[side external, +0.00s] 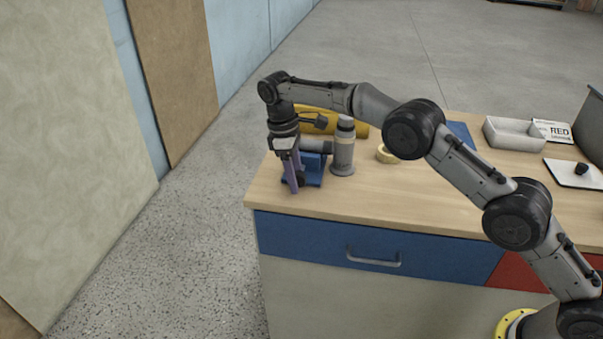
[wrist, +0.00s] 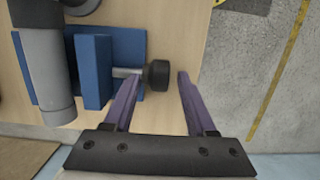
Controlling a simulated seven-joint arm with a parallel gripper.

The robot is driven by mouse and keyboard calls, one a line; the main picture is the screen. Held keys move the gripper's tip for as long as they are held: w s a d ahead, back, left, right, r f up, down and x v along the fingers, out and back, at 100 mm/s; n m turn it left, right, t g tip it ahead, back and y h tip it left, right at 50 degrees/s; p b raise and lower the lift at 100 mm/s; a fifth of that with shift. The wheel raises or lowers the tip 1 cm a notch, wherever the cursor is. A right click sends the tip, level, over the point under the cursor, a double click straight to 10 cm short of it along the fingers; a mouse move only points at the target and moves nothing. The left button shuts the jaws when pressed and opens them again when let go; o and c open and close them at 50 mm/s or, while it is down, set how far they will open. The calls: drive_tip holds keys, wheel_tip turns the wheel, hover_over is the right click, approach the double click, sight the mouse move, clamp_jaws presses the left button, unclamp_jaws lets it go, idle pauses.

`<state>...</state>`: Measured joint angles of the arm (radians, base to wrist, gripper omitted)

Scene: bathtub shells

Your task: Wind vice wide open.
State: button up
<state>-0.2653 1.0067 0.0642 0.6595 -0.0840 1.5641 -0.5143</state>
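The blue vice (side external: 316,162) sits at the left end of the wooden bench. In the wrist view its blue jaw block (wrist: 93,70) stands beside a grey cylinder (wrist: 45,75); whether the cylinder is clamped cannot be told. A short metal screw ends in a round black knob (wrist: 158,75) on the vice's right side in that view. My gripper (wrist: 158,80) has two purple fingers, spread apart and empty. The knob appears between the fingertips, with a gap to the right finger; the left finger lies close to the screw. In the side view my gripper (side external: 293,174) points down in front of the vice.
An upright grey cylinder (side external: 344,155) stands right beside the vice, with a yellow cylinder (side external: 350,128) behind. A tape ring (side external: 387,154) and a pale tray (side external: 512,136) lie farther right. The bench's left edge is close to my gripper. Bare bench top lies in front.

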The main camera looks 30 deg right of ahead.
sight(297, 174)
wheel_tip(297, 174, up, 3)
drive_tip(key=shift+r, duration=0.15)
drive_tip(key=s+d+r, duration=0.3)
drive_tip(key=s+r, duration=0.6)
drive_tip(key=s, duration=0.4)
drive_tip(key=shift+s+d+r, duration=0.15)
drive_tip(key=shift+s+r, duration=0.1)
drive_tip(key=shift+s, duration=0.1)
